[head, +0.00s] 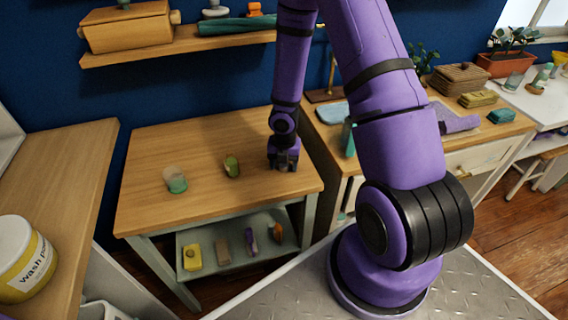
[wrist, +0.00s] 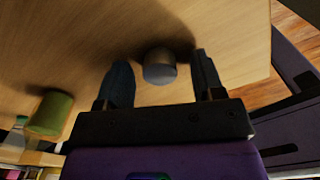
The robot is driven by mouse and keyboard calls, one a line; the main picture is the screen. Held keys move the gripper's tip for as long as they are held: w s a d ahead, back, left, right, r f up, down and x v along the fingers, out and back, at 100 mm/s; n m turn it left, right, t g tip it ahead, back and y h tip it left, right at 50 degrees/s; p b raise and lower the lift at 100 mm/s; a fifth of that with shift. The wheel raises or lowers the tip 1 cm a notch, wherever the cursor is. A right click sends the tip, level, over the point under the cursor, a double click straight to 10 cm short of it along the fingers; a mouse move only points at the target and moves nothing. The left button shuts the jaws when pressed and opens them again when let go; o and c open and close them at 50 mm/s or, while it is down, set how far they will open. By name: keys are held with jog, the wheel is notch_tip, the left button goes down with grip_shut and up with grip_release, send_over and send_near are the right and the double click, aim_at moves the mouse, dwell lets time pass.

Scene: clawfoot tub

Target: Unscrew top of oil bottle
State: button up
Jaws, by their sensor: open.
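My gripper (head: 283,164) is low over the right part of the wooden side table. In the wrist view its two dark fingers (wrist: 162,70) stand apart, one on each side of a small grey round-topped thing (wrist: 160,66). This looks like the top of the oil bottle; the body below it is hidden. A gap shows between it and each finger. In the head view my gripper hides it. A green cylinder (head: 232,166) stands to the left of my gripper, and it also shows in the wrist view (wrist: 50,113). I cannot tell its contents.
A clear jar with teal contents (head: 176,180) stands farther left on the side table (head: 150,205). The lower shelf (head: 222,257) holds several small items. A wall shelf (head: 190,48) is behind. A cabinet with a teal bottle (head: 347,137) is to the right. The table's front is clear.

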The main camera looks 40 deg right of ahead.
jog(key=shift+r, duration=0.15)
jog(key=shift+r, duration=3.8)
notch_tip(320, 180, up, 11)
